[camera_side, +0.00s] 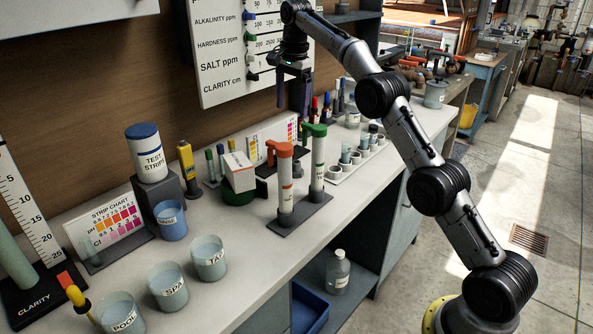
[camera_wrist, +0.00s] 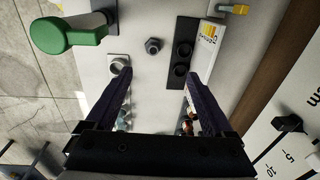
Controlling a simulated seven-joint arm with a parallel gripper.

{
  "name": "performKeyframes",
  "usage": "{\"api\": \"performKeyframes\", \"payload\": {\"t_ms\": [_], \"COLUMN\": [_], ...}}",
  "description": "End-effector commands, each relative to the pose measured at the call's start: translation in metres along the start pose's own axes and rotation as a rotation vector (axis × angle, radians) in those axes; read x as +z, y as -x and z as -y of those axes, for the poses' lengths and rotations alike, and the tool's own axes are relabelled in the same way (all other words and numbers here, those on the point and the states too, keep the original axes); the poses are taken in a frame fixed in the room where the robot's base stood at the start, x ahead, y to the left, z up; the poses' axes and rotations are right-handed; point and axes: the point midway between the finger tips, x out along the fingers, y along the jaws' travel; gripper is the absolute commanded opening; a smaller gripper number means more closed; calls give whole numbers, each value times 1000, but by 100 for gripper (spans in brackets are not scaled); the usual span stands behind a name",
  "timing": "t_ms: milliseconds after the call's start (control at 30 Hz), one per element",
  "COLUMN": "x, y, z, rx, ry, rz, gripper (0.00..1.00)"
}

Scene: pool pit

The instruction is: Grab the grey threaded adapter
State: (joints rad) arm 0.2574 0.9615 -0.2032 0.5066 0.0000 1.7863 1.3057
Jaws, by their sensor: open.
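A small dark grey piece, which looks like the threaded adapter (camera_wrist: 153,46), sits on the pale counter in the wrist view. It has a round opening on top and lies ahead of my fingertips, roughly in line with the gap between them. My gripper (camera_wrist: 157,76) is open and empty, with its two dark fingers wide apart. In the side view my gripper (camera_side: 292,97) hangs above the back of the counter, in front of the white chart board, pointing down.
A green-topped tube (camera_wrist: 70,35) rises left of the adapter. A black block with two round holes (camera_wrist: 182,66) stands to its right, a pale holder (camera_wrist: 118,62) to its lower left. In the side view an orange-topped tube (camera_side: 285,180) and several cups stand nearer the front.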

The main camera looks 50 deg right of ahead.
Motion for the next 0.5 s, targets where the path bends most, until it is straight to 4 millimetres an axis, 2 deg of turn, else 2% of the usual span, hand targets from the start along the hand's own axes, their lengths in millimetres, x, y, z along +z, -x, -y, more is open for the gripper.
{"api": "performKeyframes", "payload": {"t_ms": [33,133,233,500], "x": [-6,-12,-17,-18], "y": [-19,-47,-60,-80], "z": [3,2,1,-1], "rx": [23,66,87,92], "ry": [-8,-18,-25,-28], "rz": [6,17,22,24], "gripper": [87,87,87,87]}}
